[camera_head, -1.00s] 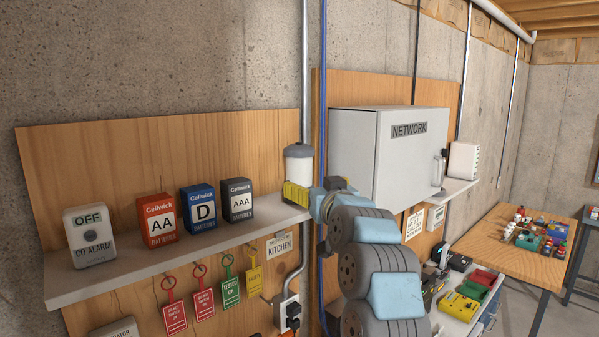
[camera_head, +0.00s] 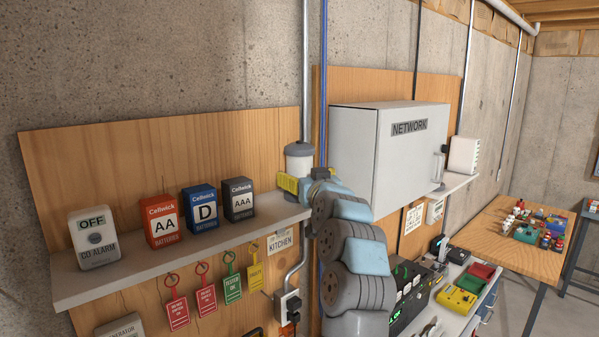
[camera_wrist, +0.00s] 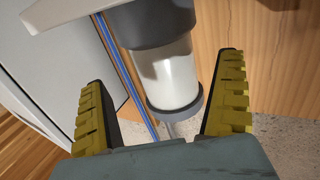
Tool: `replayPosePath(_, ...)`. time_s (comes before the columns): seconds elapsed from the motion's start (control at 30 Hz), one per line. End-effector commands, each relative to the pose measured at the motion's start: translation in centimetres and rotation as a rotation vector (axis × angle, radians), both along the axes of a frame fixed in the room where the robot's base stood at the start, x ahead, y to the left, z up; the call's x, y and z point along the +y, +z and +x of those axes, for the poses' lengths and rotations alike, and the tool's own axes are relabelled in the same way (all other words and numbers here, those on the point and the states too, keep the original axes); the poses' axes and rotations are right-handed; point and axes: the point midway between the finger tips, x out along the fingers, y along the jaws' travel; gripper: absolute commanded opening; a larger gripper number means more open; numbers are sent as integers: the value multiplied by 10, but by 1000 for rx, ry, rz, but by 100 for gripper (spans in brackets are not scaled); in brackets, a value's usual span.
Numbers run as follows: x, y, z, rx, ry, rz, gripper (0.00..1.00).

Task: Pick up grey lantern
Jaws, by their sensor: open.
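The grey lantern (camera_head: 300,160) stands upright at the right end of the wall shelf, with a grey cap and a white body. In the wrist view the lantern (camera_wrist: 168,72) shows upside down, with grey ends and a white middle. My gripper (camera_head: 296,186) is at the shelf's right end, in front of the lantern and hiding its lower part. In the wrist view my gripper (camera_wrist: 160,105) is open, with one yellow-padded finger on each side of the lantern. I see gaps between the fingers and the lantern.
Battery boxes (camera_head: 202,207) and a CO alarm (camera_head: 93,238) stand farther left on the shelf (camera_head: 150,277). A network cabinet (camera_head: 375,150) is close on the right. Coloured tags (camera_head: 205,290) hang below. A pipe (camera_head: 306,70) and blue cable (camera_head: 323,80) run behind.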

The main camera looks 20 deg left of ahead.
Motion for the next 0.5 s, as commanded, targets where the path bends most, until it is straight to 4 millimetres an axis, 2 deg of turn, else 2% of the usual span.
replayPosePath(0.23,20,0,16,4,1,-1,100)
replayPosePath(0.5,28,-2,31,2,1,-2,100)
